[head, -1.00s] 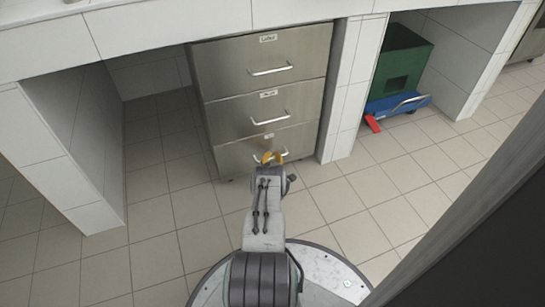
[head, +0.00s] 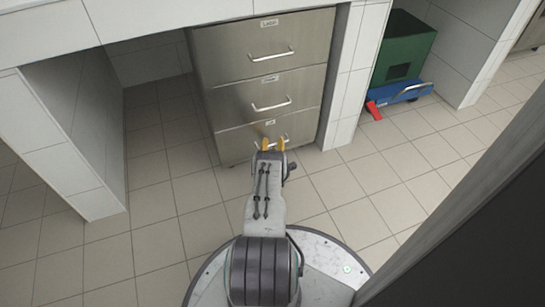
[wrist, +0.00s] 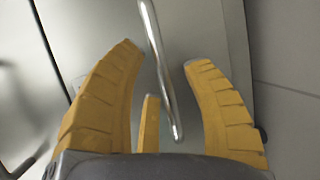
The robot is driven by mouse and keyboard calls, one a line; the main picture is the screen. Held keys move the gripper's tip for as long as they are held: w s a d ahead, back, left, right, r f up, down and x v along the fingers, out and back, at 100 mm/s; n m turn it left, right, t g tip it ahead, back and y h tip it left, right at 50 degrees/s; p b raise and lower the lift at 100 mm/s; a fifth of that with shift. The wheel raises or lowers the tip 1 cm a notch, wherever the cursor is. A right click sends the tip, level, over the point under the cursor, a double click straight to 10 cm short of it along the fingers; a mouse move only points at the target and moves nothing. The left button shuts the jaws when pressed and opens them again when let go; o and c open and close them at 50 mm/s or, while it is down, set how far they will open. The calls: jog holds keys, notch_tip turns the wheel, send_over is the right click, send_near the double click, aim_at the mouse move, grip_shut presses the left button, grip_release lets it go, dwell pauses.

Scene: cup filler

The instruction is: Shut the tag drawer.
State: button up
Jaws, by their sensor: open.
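A steel cabinet with three stacked drawers stands ahead in the head view. The labels on the top drawer (head: 268,42), middle drawer (head: 268,92) and bottom drawer (head: 240,143) are too small to read surely, so I cannot tell which is the tag drawer. All three fronts look about flush; a small gap on the bottom one cannot be ruled out. My gripper (head: 273,146) is open at the bottom drawer's handle (head: 284,141). In the wrist view, a bar handle (wrist: 158,55) lies between the yellow fingers of my gripper (wrist: 163,53), apart from both outer fingers.
A white tiled wall (head: 355,75) stands right of the cabinet. Beyond it a green bin (head: 405,50) sits by a blue dolly (head: 400,94) with a red part (head: 373,110). A tiled recess is at the left. The tiled floor (head: 165,220) around my base is clear.

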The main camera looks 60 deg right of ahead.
jog(key=v, duration=1.1)
jog(key=shift+a+r, duration=0.15)
dwell(0.8)
